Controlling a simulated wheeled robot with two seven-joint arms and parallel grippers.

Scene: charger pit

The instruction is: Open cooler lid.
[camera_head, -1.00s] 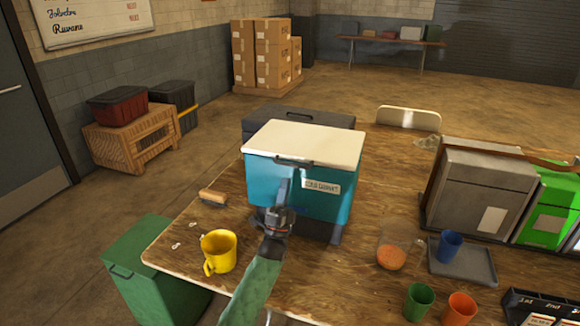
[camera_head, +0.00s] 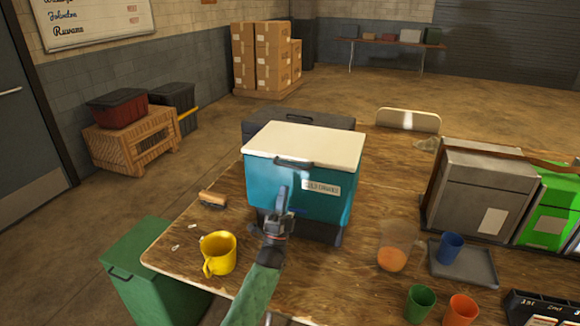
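The cooler has a teal body (camera_head: 260,187) and a cream lid (camera_head: 310,142), and stands on the wooden table. The lid is shut, with a dark handle (camera_head: 293,163) at its front edge. A white label (camera_head: 321,188) is on the front face. My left gripper (camera_head: 283,200) is in front of the cooler, below the lid handle, with its fingers pointing up. It appears apart from the handle. The fingers overlap in this view, so I cannot tell whether they are open. My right gripper is not in view.
A yellow mug (camera_head: 219,254) stands left of my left arm. An orange-filled clear cup (camera_head: 393,250), blue cup (camera_head: 449,247), green cup (camera_head: 419,301) and grey tray (camera_head: 476,265) are to the right. A dark case (camera_head: 330,118) is behind the cooler.

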